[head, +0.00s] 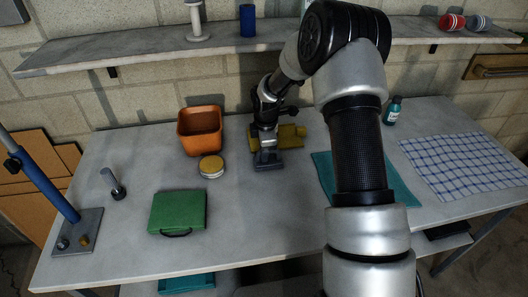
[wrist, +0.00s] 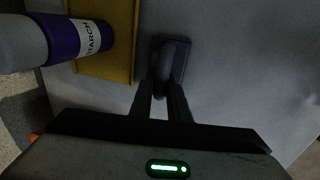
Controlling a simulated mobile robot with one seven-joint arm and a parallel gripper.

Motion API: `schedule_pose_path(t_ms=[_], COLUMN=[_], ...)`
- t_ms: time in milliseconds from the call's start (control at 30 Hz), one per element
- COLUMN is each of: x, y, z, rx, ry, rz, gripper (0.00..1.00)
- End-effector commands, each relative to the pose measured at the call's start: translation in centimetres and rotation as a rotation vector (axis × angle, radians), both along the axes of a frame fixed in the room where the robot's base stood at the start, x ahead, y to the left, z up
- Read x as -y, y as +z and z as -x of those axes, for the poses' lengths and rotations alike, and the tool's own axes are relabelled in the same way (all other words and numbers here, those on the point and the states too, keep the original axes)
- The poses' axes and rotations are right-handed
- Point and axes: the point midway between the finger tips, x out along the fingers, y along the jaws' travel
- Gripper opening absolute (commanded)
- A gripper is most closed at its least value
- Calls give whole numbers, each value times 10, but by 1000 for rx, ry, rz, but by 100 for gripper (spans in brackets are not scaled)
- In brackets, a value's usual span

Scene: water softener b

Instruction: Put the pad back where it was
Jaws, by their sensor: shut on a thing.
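A small dark grey square pad (wrist: 182,45) with a raised loop handle shows in the wrist view. My gripper (wrist: 163,88) is shut on the handle, one finger on each side. In the head view the pad (head: 268,162) is under my gripper (head: 266,140), over the middle of the worktop, in front of a yellow object (head: 289,139). I cannot tell whether the pad touches the worktop. The yellow object (wrist: 118,62) lies just left of the pad in the wrist view.
An orange bin (head: 200,147), yellow-lidded tin (head: 211,168) and green case (head: 177,211) stand left. A teal mat (head: 325,174), partly hidden by my arm, and checked cloth (head: 466,166) lie right. A purple starch bottle (wrist: 80,38) overlaps the yellow object in the wrist view. The front middle is clear.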

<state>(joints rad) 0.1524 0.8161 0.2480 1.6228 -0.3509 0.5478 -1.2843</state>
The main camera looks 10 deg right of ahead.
Motion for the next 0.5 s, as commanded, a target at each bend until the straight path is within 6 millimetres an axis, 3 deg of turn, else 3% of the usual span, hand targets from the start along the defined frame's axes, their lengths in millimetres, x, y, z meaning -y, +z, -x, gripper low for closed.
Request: schedule_pose_path(t_ms=[333, 367, 433, 500], x=[0, 0, 0, 0], y=[-4, -3, -3, -3], z=[-1, -1, -1, 0], rx=[2, 2, 2, 1], ry=[0, 0, 0, 0], rz=[0, 0, 0, 0], gripper=[0, 19, 31, 34])
